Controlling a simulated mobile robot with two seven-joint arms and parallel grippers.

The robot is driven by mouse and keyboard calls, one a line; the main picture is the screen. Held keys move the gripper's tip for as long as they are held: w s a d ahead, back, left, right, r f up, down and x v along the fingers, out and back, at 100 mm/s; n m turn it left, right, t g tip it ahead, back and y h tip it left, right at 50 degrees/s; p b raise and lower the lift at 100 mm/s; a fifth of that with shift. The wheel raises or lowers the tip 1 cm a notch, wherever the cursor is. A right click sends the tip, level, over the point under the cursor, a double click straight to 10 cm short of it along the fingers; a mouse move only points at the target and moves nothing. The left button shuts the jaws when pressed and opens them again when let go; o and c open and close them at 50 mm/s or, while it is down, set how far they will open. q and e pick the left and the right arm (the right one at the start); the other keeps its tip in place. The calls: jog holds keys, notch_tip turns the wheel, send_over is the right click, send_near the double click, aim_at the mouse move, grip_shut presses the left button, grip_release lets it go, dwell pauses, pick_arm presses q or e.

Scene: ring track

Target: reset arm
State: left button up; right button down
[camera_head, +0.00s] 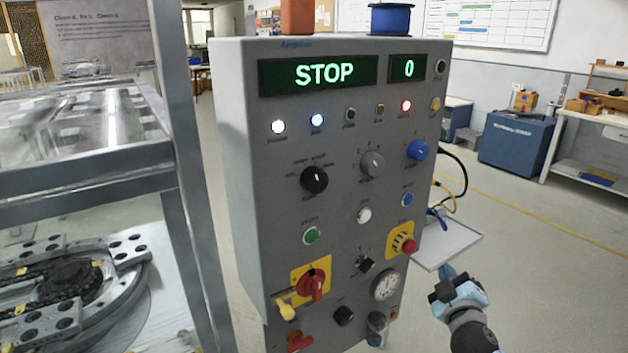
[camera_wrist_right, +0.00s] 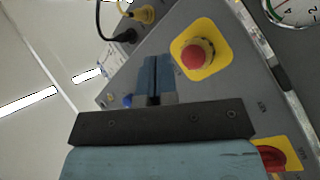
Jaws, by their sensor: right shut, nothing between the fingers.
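My right gripper (camera_head: 447,274) is in the lower right of the head view, to the right of the grey control panel (camera_head: 240,180). Its fingers are shut and empty. In the right wrist view the shut blue fingers (camera_wrist_right: 155,75) point toward the panel's edge, beside a red button on a yellow plate (camera_wrist_right: 193,55). I cannot tell whether they touch the panel. The panel's displays read "STOP" (camera_head: 324,72) and "0" (camera_head: 408,68). My left gripper is not in view.
A metal-framed enclosure (camera_head: 190,200) with a ring track (camera_head: 70,285) stands at the left. A small shelf (camera_head: 455,245) with cables juts from the panel's right side. A blue cabinet (camera_head: 517,140) and a bench (camera_head: 595,165) stand farther back. Open floor lies to the right.

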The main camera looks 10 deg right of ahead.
jog(key=s+a+f+m+g+y, duration=0.2)
jog(key=s+a+f+g+y, duration=0.2)
jog(key=s+a+f, duration=0.7)
jog(key=s+a+f+m+g+y, duration=0.35)
jog(key=s+a+f, duration=0.45)
jog(key=s+f, duration=0.55)
pick_arm(q)
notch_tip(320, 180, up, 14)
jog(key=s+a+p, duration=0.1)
jog(key=p, duration=1.8)
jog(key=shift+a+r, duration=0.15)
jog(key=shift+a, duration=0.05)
pick_arm(e)
notch_tip(320, 180, up, 16)
jog(key=d+n, duration=0.1)
jog(key=shift+s, duration=0.35)
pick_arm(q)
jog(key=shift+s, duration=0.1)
pick_arm(e)
jog(key=shift+f+y, duration=0.1)
jog(key=shift+y, duration=0.15)
